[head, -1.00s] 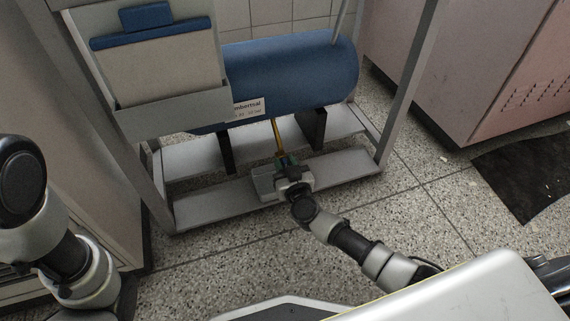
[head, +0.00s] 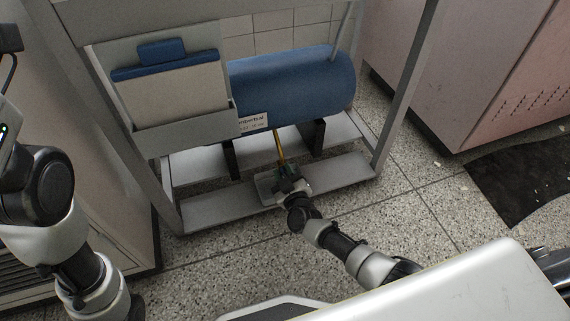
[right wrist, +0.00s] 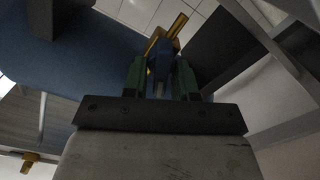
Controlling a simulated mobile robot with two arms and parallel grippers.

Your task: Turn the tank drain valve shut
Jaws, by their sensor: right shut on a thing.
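The blue tank (head: 300,85) lies on its side in a grey metal frame, with a white label on its front. A thin brass drain pipe (head: 279,147) comes down from its underside. My right gripper (head: 286,172) is at the lower end of this pipe, just above the frame's bottom shelf. In the right wrist view, its green fingers (right wrist: 160,82) are closed around a blue valve handle (right wrist: 161,58) at the brass valve body (right wrist: 168,36). The handle's exact angle is hard to tell. My left arm shows at the left, but its gripper is out of view.
The frame's bottom shelf (head: 335,171) runs close below the right gripper. Dark supports (head: 231,158) stand under the tank. A grey holder with a beige folder (head: 172,93) hangs at the upper left. A pinkish cabinet (head: 460,70) and black mat (head: 520,178) are at the right.

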